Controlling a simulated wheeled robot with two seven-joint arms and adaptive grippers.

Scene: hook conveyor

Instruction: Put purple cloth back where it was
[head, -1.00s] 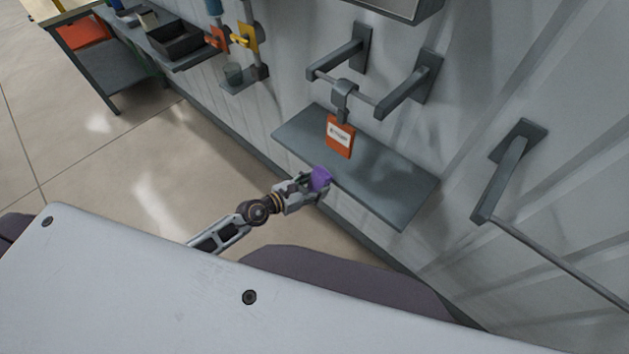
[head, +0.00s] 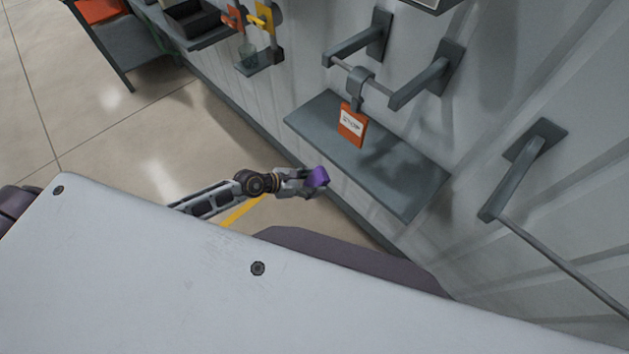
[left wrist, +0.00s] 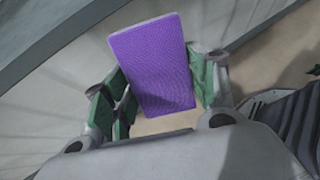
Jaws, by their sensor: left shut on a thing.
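The purple cloth (head: 317,178) is a small flat purple piece at the tip of my left gripper (head: 306,183) in the head view. In the left wrist view the cloth (left wrist: 152,65) stands between the green-padded fingers of the left gripper (left wrist: 158,92), which is shut on it. In the head view the gripper holds it over the floor, in front of the near left edge of a grey wall shelf (head: 400,185). My right gripper is not in view.
An orange tag (head: 352,126) hangs from a hook on a rail (head: 362,80) above the shelf. A longer rail (head: 560,263) is at the right. The shelf's surface right of the tag is bare.

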